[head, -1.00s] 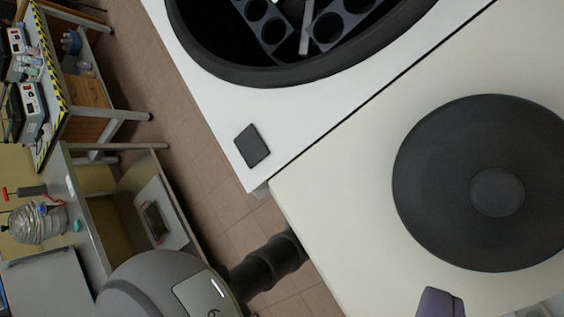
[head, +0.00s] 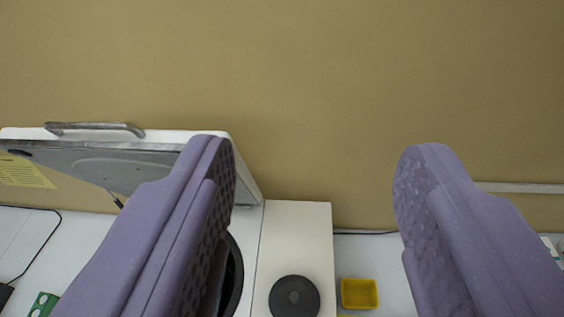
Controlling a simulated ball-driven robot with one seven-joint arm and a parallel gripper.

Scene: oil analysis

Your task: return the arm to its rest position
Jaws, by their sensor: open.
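My gripper (head: 313,165) shows in the head view as two purple, textured fingers, one left of the middle and one on the right. The fingers are wide apart and nothing is between them. Behind the gap are a tan wall and, lower down, the worktop. The fingers hide part of the machine on the left and part of the worktop.
A white machine with its lid (head: 120,160) raised stands at lower left. Beside it is a white unit (head: 300,230) with a black round disc (head: 294,297). A yellow tray (head: 359,293) sits right of it. The tan wall (head: 310,90) fills the upper view.

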